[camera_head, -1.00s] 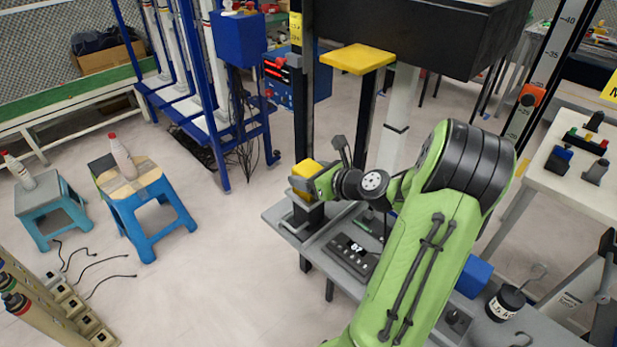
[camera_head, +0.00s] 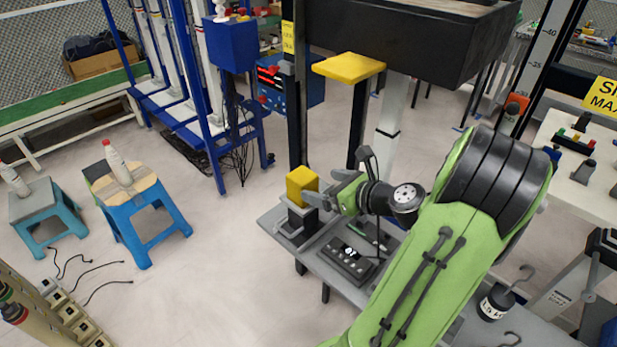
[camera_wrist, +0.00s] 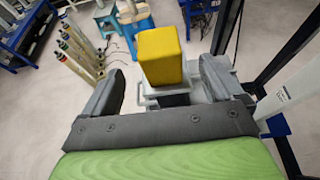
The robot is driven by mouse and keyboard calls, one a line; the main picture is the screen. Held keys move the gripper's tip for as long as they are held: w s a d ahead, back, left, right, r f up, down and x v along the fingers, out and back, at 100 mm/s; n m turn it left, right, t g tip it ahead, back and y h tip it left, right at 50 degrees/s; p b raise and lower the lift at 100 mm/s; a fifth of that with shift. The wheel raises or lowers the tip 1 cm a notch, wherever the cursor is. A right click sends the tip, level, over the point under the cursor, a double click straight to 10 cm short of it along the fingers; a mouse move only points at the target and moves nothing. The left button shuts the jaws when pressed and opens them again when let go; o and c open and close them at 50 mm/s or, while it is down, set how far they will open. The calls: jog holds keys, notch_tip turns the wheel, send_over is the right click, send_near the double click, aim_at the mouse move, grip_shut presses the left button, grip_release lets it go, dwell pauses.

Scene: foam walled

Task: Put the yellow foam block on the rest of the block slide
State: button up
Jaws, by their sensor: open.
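The yellow foam block (camera_head: 301,186) stands upright on a dark and grey rest (camera_head: 297,222) at the left end of the grey bench. My gripper (camera_head: 318,196) is just right of the block in the head view. In the wrist view the block (camera_wrist: 160,54) stands ahead, between the lines of the two open fingers of my gripper (camera_wrist: 168,85). Gaps show on both sides of it, and neither finger appears to touch it. The rest (camera_wrist: 168,96) shows under the block in the wrist view. The block's far side is hidden.
A yellow plate (camera_head: 349,68) and a large black beam (camera_head: 410,38) stand above and behind. Dark posts rise near the block. Floor to the left is open, with a blue stool (camera_head: 140,213).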

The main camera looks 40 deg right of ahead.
jog(key=a+r+n+g+y, duration=0.15)
jog(key=a+n+g, duration=0.55)
jog(key=a+n, duration=1.1)
jog(key=s+a+r+n+h, duration=0.1)
jog(key=s+a+r+n, duration=0.1)
jog(key=s+a+n, duration=0.2)
jog(key=s+a+r+n+g, duration=0.1)
jog(key=s+a+r+n, duration=0.2)
jog(key=s+n, duration=0.5)
jog(key=a+n, duration=0.1)
jog(key=n, duration=0.4)
jog(key=shift+s+a+n+h, duration=0.2)
jog(key=shift+n+h, duration=0.1)
jog(key=shift+h, duration=0.05)
jog(key=shift+r, duration=0.15)
